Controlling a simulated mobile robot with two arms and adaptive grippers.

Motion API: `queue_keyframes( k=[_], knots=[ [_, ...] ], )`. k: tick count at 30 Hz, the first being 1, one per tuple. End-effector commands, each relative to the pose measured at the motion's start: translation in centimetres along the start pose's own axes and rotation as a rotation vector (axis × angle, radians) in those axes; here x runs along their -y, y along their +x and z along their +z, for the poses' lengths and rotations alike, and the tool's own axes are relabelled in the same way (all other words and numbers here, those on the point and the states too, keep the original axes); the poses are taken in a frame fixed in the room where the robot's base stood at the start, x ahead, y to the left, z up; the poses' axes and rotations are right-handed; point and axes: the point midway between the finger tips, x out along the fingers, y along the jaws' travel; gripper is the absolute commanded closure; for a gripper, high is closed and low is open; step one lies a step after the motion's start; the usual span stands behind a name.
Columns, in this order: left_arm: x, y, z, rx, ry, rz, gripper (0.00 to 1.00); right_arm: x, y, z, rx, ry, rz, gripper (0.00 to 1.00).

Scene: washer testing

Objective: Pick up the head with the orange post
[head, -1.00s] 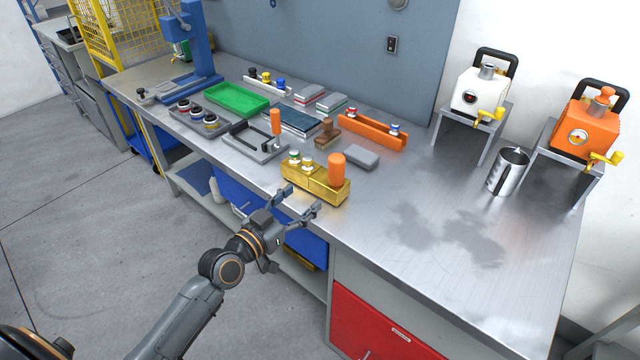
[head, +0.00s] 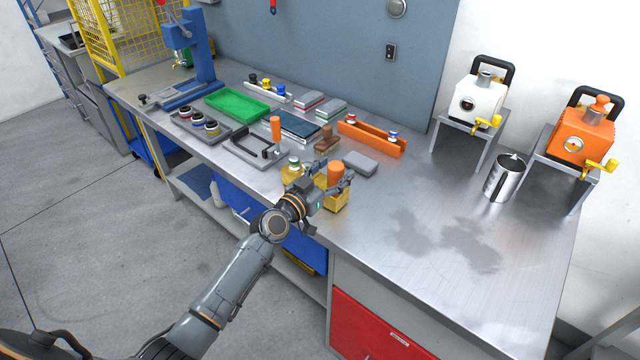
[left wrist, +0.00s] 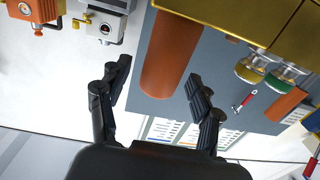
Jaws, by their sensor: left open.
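An orange post (head: 334,173) stands upright on the right end of a yellow block (head: 337,204) at the bench's front edge. My left gripper (head: 336,170) is open at the post, with its fingers to either side in the head view. In the left wrist view, which is upside down, the post (left wrist: 170,50) shows between the two open fingers (left wrist: 158,82); I see no clear contact. The gripper hides part of the yellow block. A second orange post (head: 276,127) stands on a grey fixture with a black handle (head: 250,150). My right gripper is not in view.
A grey box (head: 360,163), a brown stamp-like piece (head: 327,141) and an orange holder (head: 372,137) lie behind.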

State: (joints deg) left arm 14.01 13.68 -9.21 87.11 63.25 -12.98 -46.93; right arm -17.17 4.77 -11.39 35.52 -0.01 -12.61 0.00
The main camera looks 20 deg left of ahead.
Motion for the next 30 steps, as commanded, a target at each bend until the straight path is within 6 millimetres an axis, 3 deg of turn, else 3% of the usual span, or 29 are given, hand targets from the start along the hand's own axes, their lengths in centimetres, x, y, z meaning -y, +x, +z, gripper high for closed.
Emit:
queue_keyframes(
  k=[3, 10, 20, 30],
  knots=[
    [-0.04, 0.98, 0.1, 0.001, -0.001, 0.001, 0.35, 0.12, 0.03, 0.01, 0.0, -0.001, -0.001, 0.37],
    [-0.04, 1.08, 0.13, 0.001, 0.001, 0.0, 0.35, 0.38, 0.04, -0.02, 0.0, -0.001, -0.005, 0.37],
    [-0.02, 1.05, 0.12, 0.001, 0.0, 0.0, 1.0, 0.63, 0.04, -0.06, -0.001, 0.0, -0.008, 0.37],
    [0.08, 1.13, -0.43, -0.008, 0.005, -0.002, 1.0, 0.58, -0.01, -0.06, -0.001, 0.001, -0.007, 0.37]
  ],
)
